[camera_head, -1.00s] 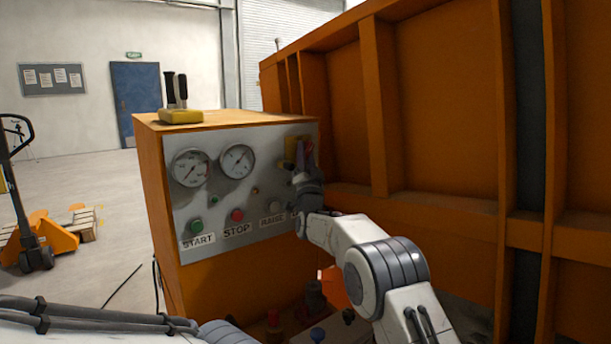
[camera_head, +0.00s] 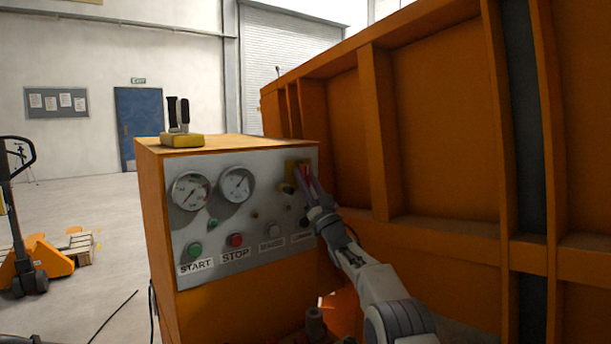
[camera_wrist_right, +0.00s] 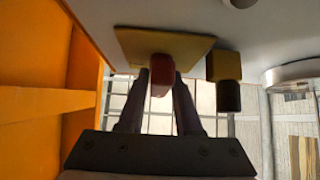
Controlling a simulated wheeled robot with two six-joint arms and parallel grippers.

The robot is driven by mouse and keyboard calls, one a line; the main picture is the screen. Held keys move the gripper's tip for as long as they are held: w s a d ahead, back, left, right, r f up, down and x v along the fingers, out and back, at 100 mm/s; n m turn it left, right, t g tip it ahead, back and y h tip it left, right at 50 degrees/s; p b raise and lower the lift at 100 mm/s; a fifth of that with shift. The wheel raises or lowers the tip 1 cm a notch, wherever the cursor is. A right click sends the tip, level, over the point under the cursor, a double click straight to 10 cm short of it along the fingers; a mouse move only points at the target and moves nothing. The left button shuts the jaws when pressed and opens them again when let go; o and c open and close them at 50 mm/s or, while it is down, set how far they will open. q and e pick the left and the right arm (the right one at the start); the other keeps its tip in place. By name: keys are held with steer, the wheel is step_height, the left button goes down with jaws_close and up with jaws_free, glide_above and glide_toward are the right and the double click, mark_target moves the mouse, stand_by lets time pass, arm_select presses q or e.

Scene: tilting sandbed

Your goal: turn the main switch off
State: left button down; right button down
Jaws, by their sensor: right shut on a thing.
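The main switch shows as a red handle (camera_wrist_right: 161,70) on a yellow plate (camera_wrist_right: 190,46) at the upper right of the grey control panel (camera_head: 262,218). In the head view the yellow plate (camera_head: 290,170) is partly covered by my gripper. My right gripper (camera_head: 306,178) reaches it from the lower right. In the wrist view its two fingers (camera_wrist_right: 161,80) lie on either side of the red handle, shut on it. How far the handle is turned is hard to tell. My left gripper is out of view.
A black and yellow knob (camera_wrist_right: 227,80) sticks out close beside the switch. Two gauges and the START button (camera_head: 195,250) and STOP button (camera_head: 235,240) are on the panel. A large orange ribbed wall (camera_head: 430,140) stands close on the right. A yellow two-lever box (camera_head: 181,140) sits on the cabinet.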

steer(key=shift+f, duration=0.1)
stand_by(0.3)
steer(key=c, duration=0.7)
jaws_free()
steer(key=shift+a, duration=0.1)
steer(key=shift+b+v, duration=0.7)
steer(key=shift+v, duration=0.1)
steer(key=shift+b+v, duration=1)
steer(key=shift+v, duration=3.4)
steer(key=shift+w, duration=0.1)
